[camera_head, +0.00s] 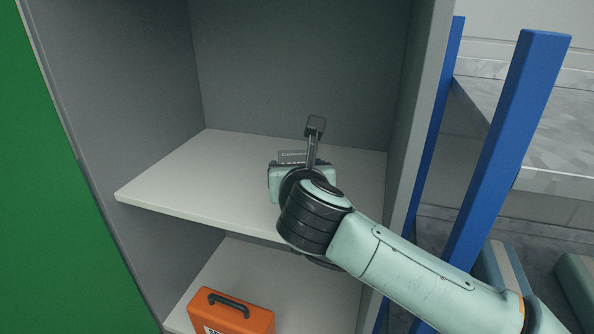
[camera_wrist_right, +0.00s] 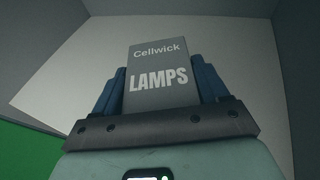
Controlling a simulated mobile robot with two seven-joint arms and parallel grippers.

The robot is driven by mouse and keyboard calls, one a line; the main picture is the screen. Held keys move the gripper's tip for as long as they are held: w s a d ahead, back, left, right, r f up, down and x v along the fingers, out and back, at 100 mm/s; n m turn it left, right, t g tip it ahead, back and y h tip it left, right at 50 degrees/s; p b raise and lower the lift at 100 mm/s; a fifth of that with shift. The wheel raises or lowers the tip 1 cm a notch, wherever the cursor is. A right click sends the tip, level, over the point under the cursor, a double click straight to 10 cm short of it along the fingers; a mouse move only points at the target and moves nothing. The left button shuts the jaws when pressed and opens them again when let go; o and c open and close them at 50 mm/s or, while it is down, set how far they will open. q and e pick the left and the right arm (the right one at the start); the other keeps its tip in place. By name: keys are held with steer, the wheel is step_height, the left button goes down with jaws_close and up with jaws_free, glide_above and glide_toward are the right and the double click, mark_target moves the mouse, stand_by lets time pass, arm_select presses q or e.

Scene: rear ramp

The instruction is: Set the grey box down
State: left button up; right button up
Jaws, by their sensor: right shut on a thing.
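The grey box (camera_wrist_right: 160,78), labelled "Cellwick LAMPS", sits between the blue fingers of my right gripper (camera_wrist_right: 162,92) in the right wrist view. The gripper is shut on it. In the head view only a small part of the grey box (camera_head: 292,156) shows beyond my right gripper (camera_head: 300,163); my wrist and arm hide the rest. The box is inside the cabinet, over the white upper shelf (camera_head: 180,185). I cannot tell whether it touches the shelf. My left gripper is not in view.
An orange case (camera_head: 235,316) with a black handle stands on the lower shelf (camera_head: 275,270). The upper shelf is bare to the left of my gripper. Grey cabinet walls (camera_head: 130,90) close in both sides. A blue post (camera_head: 510,130) stands to the right.

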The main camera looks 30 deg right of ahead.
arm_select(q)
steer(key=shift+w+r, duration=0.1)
arm_select(e)
steer(key=shift+r, duration=0.15)
steer(key=shift+w+f, duration=0.2)
steer(key=shift+f, duration=0.05)
steer(key=o, duration=1.2)
steer(key=shift+c, duration=0.2)
steer(key=shift+o, duration=1.1)
steer(key=shift+s, duration=0.2)
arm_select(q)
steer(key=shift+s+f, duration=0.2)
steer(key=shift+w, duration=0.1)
arm_select(e)
steer(key=shift+w, duration=0.15)
steer(key=shift+r, duration=0.3)
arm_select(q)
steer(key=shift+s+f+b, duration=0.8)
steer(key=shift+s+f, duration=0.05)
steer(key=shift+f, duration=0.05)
arm_select(e)
steer(key=v, duration=1.2)
